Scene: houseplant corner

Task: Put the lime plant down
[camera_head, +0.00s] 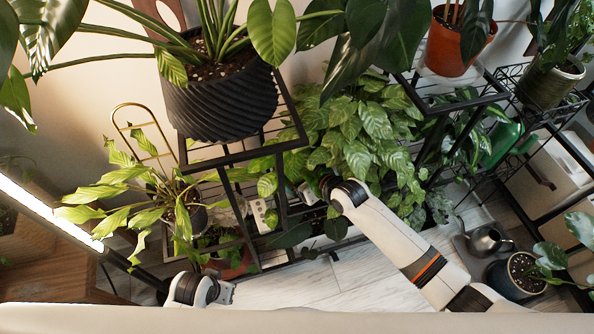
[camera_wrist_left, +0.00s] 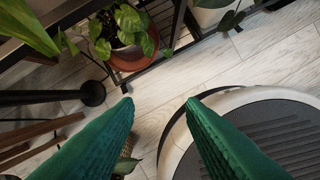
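A plant with light yellow-green leaves (camera_head: 150,190) stands at the left beside the black metal stand in the head view; it is the most lime-coloured one, but I cannot tell for sure that it is the lime plant. My left gripper shows low in the head view (camera_head: 228,292), in front of the stand. In the left wrist view its green fingers (camera_wrist_left: 158,103) are wide apart with nothing gripped between them. My right arm reaches from the right into the foliage at the middle stand. Its wrist ends by the leaves, and its fingers are hidden, so any hold is unseen.
A dark ribbed pot (camera_head: 222,100) stands on the tall black stand. A small potted plant sits on a terracotta saucer (camera_wrist_left: 133,60). A watering can (camera_head: 486,241) and a dark pot (camera_head: 514,274) are at the right. The pale wooden floor (camera_head: 350,278) is partly clear.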

